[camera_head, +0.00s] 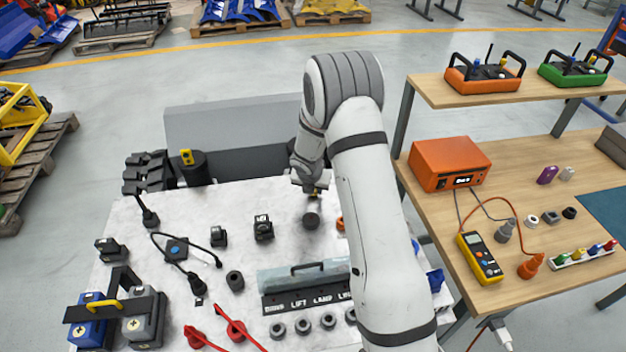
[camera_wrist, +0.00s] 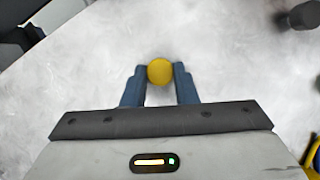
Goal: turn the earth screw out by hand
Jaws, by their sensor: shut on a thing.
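The earth screw (camera_wrist: 160,71) shows in the wrist view as a round yellow head between two blue fingers. My gripper (camera_wrist: 159,84) is shut on it, with a finger on each side. In the head view my gripper (camera_head: 316,190) is at the far part of the pale worktop, with a small bit of yellow at its tips. The screw's shank is hidden under its head, so I cannot tell how far it is threaded in.
A dark round post (camera_head: 311,219) stands just in front of my gripper. Black connectors (camera_head: 263,228) stand to the left on the worktop (camera_head: 150,270). A grey labelled panel (camera_head: 305,285) lies nearer. A wooden bench (camera_head: 520,200) with a yellow meter (camera_head: 480,258) is at right.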

